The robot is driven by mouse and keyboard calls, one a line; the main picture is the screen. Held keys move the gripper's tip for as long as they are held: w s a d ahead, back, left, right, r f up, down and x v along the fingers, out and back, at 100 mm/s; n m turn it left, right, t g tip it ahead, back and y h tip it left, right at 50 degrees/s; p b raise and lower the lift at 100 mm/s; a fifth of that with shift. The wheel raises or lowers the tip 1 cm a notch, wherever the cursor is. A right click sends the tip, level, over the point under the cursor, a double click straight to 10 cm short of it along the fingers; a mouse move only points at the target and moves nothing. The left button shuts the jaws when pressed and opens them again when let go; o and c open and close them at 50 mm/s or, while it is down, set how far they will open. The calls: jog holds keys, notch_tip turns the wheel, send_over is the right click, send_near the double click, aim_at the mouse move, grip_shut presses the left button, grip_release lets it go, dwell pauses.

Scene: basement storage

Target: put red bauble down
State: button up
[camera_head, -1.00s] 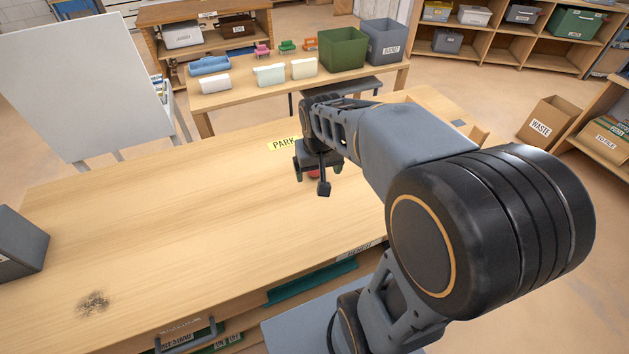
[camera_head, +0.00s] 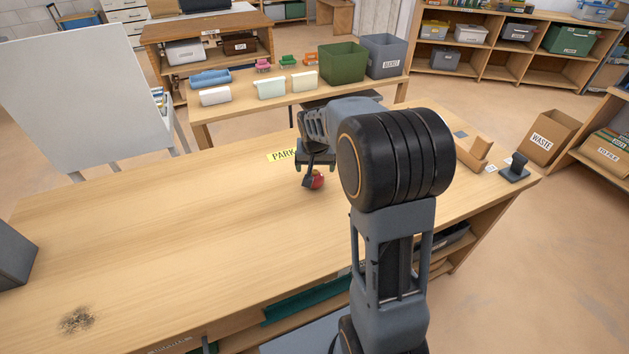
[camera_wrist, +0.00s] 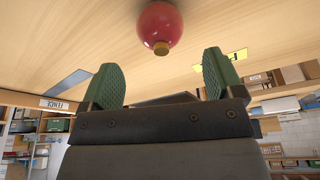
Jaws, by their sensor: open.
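The red bauble (camera_head: 318,181) rests on the light wooden table (camera_head: 170,225), a little in front of the yellow PARK label (camera_head: 281,155). In the wrist view the bauble (camera_wrist: 160,24), with its gold cap, lies beyond my fingertips and apart from them. My gripper (camera_wrist: 162,76) is open, its two green-padded fingers spread with nothing between them. In the head view my gripper (camera_head: 311,168) is low over the table right by the bauble, partly hidden by my own arm.
A dark grey bin (camera_head: 14,248) stands at the table's left edge. A wooden holder (camera_head: 476,154) and a black stand (camera_head: 515,168) are at the right end. The table's left and middle are clear. A bench with a green bin (camera_head: 343,63) stands behind.

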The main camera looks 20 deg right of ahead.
aim_at(315, 172)
jog(key=shift+x, duration=2.7)
jog(key=shift+w, duration=0.1)
jog(key=shift+c, duration=0.2)
jog(key=c, duration=0.7)
